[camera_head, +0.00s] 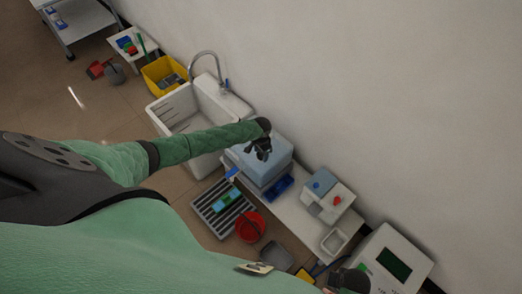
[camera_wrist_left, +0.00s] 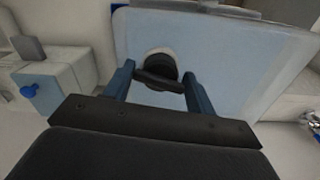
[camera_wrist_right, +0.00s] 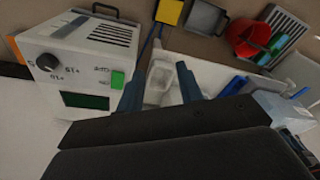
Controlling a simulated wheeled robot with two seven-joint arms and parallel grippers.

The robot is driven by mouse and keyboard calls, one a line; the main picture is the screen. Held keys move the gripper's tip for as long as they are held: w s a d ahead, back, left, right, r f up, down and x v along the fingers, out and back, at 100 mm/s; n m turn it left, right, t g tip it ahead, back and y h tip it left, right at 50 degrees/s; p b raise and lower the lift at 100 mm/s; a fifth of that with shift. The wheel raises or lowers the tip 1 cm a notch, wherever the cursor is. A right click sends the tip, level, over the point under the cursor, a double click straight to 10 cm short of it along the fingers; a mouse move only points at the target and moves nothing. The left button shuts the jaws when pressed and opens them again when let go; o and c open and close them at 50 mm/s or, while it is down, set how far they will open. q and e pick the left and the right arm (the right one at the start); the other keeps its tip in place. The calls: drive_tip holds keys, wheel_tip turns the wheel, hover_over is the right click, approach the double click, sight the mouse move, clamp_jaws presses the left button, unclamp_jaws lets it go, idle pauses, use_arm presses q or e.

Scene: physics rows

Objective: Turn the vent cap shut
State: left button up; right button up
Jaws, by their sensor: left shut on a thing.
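The vent cap (camera_wrist_left: 158,70) is a dark round knob with a cross bar, set in a pale ring on the light blue container (camera_wrist_left: 225,50). In the head view the container (camera_head: 270,165) stands on the white counter. My left gripper (camera_head: 262,154) is over its top and hides the cap there. In the left wrist view the fingers of my left gripper (camera_wrist_left: 159,88) stand on either side of the bar, shut on it. My right gripper (camera_wrist_right: 160,82) has its fingers apart, with nothing held between them. How far the cap is turned cannot be told.
A white sink (camera_head: 190,112) lies left of the container. Right of it are a white box with blue and red knobs (camera_head: 326,195) and a machine with a dark screen (camera_head: 388,264). A red bucket (camera_head: 250,227) and grey rack (camera_head: 222,208) stand in front.

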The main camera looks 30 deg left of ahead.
use_arm(q)
drive_tip(key=n+p, duration=0.2)
drive_tip(key=n, duration=0.1)
drive_tip(key=shift+r, duration=0.1)
drive_tip(key=shift+w+n, duration=0.1)
drive_tip(key=shift+n, duration=0.3)
use_arm(e)
wheel_tip(320, 180, down, 10)
drive_tip(key=s+d, duration=0.1)
drive_tip(key=s, duration=0.1)
drive_tip(key=shift+s+d+f, duration=0.2)
drive_tip(key=shift+s+d, duration=0.05)
drive_tip(key=shift+d, duration=0.15)
use_arm(q)
drive_tip(key=o, duration=0.6)
